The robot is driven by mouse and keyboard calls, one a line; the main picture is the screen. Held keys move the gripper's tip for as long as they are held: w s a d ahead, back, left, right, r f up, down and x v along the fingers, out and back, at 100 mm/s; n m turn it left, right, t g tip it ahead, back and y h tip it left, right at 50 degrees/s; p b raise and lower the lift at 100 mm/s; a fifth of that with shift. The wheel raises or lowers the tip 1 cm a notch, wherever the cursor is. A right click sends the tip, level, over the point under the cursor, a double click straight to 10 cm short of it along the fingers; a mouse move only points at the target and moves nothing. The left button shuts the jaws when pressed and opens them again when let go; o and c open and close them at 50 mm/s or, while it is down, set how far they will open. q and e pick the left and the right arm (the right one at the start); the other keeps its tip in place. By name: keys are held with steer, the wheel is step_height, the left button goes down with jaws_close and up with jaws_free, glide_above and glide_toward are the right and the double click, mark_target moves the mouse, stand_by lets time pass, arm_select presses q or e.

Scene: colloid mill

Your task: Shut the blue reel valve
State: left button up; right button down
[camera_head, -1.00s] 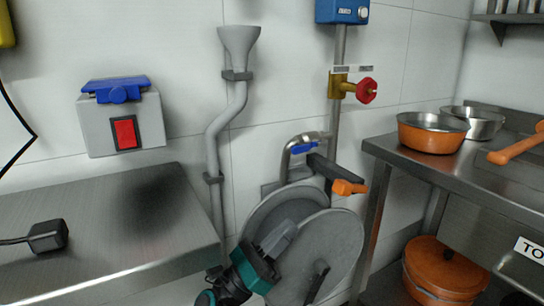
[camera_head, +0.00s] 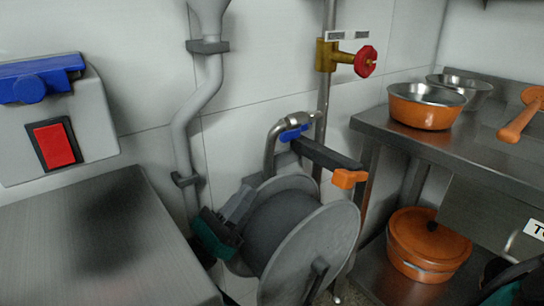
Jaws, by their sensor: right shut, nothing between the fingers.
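The blue reel valve (camera_head: 293,132) is a small blue lever on the metal pipe above the hose reel (camera_head: 315,250). The lever lies close along the short, nearly level pipe section. The grey reel shows a large round side disc.
An orange nozzle (camera_head: 348,179) on a dark bar juts out right of the valve. A red valve wheel (camera_head: 365,61) is higher on the pipe. A grey drainpipe (camera_head: 187,130) runs down at left. A steel shelf (camera_head: 420,150) with pans closes off the right.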

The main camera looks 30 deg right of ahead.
mark_target(288, 140)
steer(key=x, duration=1)
steer(key=shift+w, duration=0.1)
arm_select(q)
steer(key=shift+w+r, duration=0.15)
steer(key=shift+w, duration=0.1)
steer(key=shift+s, duration=0.15)
